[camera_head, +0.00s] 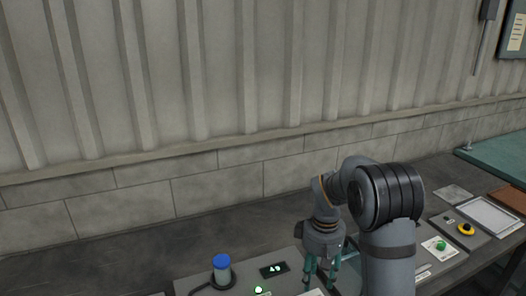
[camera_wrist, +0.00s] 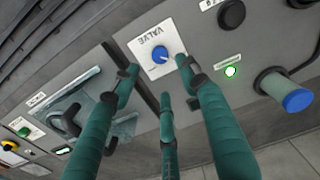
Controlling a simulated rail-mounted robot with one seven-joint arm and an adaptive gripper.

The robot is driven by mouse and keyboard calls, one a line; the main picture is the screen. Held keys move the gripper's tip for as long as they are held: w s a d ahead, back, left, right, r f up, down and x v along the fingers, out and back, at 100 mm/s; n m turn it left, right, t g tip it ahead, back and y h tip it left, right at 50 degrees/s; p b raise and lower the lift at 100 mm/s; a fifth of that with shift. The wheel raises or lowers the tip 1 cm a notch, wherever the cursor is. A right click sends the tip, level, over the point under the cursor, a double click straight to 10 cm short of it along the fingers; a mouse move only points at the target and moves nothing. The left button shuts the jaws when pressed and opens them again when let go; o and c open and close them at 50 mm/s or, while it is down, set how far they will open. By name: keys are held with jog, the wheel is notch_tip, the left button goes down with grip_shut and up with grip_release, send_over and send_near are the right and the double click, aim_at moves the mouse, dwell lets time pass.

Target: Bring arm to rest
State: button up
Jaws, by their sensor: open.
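My arm (camera_head: 385,195) is bent over the bench on the right side of the head view, with its wrist hanging downward. My gripper (camera_head: 320,278) points down at the console. In the wrist view my gripper (camera_wrist: 160,82) has its green fingers spread apart, with nothing held between them. Beyond the fingertips is a blue knob (camera_wrist: 160,54) on a white plate marked VALVE. I cannot tell how far the fingertips are from the panel. The knob is not visible in the head view.
A blue-capped cylinder (camera_head: 222,265) stands left of my gripper, near a small display (camera_head: 275,269) and a lit green lamp (camera_head: 258,290). On the right are a green button (camera_head: 440,245), a yellow knob (camera_head: 466,229) and a pale tray (camera_head: 490,217). A ribbed wall (camera_head: 230,70) stands behind.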

notch_tip(320, 180, down, 10)
jog(key=shift+f, duration=0.1)
dwell(0.5)
